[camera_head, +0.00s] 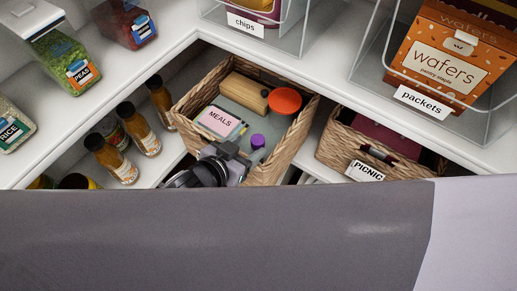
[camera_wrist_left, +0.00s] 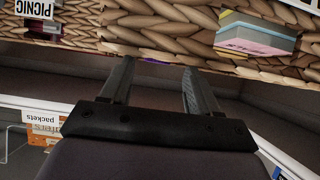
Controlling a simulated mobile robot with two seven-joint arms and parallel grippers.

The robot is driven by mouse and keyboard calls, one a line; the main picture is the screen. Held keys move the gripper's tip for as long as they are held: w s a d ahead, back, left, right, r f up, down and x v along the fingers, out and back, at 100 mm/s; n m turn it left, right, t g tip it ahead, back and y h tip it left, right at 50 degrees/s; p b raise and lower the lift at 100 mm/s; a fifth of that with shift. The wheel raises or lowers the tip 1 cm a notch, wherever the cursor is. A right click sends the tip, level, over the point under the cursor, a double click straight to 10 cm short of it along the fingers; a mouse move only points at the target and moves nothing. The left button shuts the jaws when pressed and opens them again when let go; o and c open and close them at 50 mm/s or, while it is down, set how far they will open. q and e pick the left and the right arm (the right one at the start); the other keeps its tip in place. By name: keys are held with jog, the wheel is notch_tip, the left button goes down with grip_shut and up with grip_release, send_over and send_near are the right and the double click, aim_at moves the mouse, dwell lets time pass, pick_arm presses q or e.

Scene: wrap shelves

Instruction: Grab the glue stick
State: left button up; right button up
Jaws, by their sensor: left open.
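The glue stick appears to be the small upright thing with a purple cap (camera_head: 258,141) in the woven basket (camera_head: 292,143) on the lower shelf. In the left wrist view only a sliver of purple (camera_wrist_left: 152,61) shows between the fingers, at the basket's edge; the rest is hidden. My left gripper (camera_head: 236,154) is at the front of the basket, just left of the purple cap. It also shows in the left wrist view (camera_wrist_left: 158,68), with its two fingers apart and nothing held between them. My right gripper is not in view.
Spice bottles (camera_head: 139,130) stand left, a PICNIC basket (camera_head: 340,139) right. The upper shelf edge (camera_head: 330,91) overhangs the basket's back.

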aim_at(255, 141)
pick_arm(q)
jog(key=shift+b+x, duration=0.35)
jog(key=shift+x, duration=1.55)
jog(key=shift+r, duration=0.15)
grip_shut()
